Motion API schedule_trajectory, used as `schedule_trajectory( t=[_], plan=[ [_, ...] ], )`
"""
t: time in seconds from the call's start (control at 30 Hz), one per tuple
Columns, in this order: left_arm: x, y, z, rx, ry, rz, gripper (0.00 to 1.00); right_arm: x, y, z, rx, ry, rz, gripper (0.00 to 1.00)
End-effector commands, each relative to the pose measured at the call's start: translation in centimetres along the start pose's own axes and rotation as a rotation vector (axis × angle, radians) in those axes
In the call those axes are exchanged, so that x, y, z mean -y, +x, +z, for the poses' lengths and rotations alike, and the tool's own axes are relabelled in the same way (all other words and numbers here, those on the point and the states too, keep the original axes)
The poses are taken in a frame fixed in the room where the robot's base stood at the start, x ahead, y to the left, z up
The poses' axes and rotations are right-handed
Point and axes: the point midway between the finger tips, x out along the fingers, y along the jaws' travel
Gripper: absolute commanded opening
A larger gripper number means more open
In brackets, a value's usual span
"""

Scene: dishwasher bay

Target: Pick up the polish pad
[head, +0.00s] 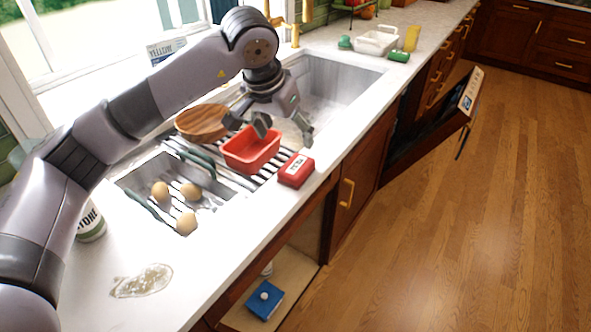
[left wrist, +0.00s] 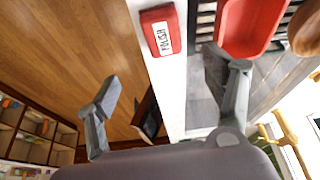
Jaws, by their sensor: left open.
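The polish pad (head: 297,170) is a small red block with a white label on the counter's front edge, just right of a red tray. It also shows in the left wrist view (left wrist: 161,30) at the top, its label reading POLISH. My left gripper (head: 285,130) is open and empty above the sink edge, behind the pad in the head view and apart from it. In the left wrist view the spread fingers (left wrist: 172,88) have the pad beyond them, toward the top of the picture. My right gripper is not in view.
Eggs or potatoes lie in the left basin (head: 165,210). A golden faucet (head: 295,32) stands behind the sink. A cabinet door (head: 352,190) hangs below the counter.

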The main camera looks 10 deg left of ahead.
Motion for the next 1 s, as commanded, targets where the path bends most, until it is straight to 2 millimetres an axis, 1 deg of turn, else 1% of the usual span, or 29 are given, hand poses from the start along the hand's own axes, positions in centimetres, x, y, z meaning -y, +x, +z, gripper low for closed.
schedule_trajectory(
  t=[0.03,0.2,0.33,0.43,0.57,0.67,0.8,0.9,1.0],
  plan=[
    [-0.1,1.1,0.0,0.006,-0.001,0.003,0.75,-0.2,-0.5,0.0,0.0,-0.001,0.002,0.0],
    [-0.1,4.8,0.0,0.006,-0.001,0.002,0.75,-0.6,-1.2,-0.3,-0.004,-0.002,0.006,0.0],
    [-0.1,7.3,0.0,0.004,-0.002,0.003,0.75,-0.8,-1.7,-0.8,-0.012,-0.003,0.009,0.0],
    [0.0,8.6,0.0,0.003,-0.001,0.002,0.75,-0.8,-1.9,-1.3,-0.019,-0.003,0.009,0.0],
    [0.0,9.3,-0.1,0.0,-0.001,0.001,0.75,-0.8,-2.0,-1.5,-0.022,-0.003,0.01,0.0],
    [0.2,10.1,-0.1,0.003,-0.002,0.002,0.75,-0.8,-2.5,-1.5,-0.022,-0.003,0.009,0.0],
    [0.6,12.1,-0.2,0.004,-0.003,0.004,0.75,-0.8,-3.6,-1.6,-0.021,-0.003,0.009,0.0],
    [0.6,13.5,-0.2,0.002,-0.002,0.004,0.75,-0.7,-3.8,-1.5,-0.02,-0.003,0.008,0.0],
    [0.7,14.3,-0.2,0.001,0.0,0.002,0.75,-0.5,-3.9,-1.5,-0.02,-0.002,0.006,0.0]
  ],
)
